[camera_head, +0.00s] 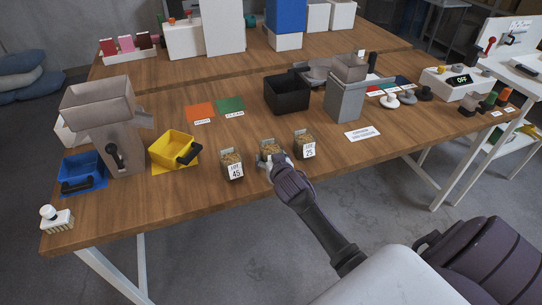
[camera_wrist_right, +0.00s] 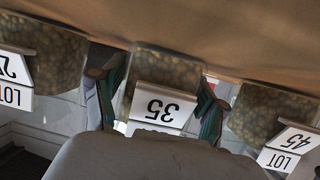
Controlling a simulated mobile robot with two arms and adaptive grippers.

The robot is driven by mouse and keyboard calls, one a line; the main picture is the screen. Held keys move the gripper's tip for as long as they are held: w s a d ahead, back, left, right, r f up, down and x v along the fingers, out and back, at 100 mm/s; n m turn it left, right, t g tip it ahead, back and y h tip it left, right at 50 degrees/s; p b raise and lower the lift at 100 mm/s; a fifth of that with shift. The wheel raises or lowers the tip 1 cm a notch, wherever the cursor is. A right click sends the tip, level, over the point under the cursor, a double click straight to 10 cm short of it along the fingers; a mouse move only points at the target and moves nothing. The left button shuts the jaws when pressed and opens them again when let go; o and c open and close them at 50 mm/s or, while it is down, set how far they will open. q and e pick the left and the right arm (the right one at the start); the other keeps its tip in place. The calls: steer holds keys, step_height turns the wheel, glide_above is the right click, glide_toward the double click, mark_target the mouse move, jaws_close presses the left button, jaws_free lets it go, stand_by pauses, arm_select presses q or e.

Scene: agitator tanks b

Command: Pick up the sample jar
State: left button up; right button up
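Three sample jars with brown grainy contents stand in a row at the table's front edge: LOT 45 (camera_head: 232,165), a middle jar (camera_head: 269,147) partly hidden by my gripper, and LOT 25 (camera_head: 305,144). In the right wrist view, which is upside down, the middle jar (camera_wrist_right: 166,72) carries a label reading 35. My right gripper (camera_wrist_right: 160,95) has one finger on each side of it, with a small gap visible at the left finger. The same gripper (camera_head: 275,162) reaches the middle jar from the front in the head view. My left gripper is not in view.
The neighbouring jars stand close on both sides of my right fingers. Behind are a black bin (camera_head: 287,94), a grey hopper machine (camera_head: 345,98) and a white sign (camera_head: 362,133). A yellow tray (camera_head: 173,147) and a blue tray (camera_head: 83,172) sit to the left.

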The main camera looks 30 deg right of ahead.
steer(key=c, duration=0.8)
steer(key=shift+o, duration=0.2)
steer(key=shift+r, duration=0.15)
step_height(320, 180, up, 10)
steer(key=shift+f, duration=0.2)
stand_by(0.4)
steer(key=shift+r, duration=0.1)
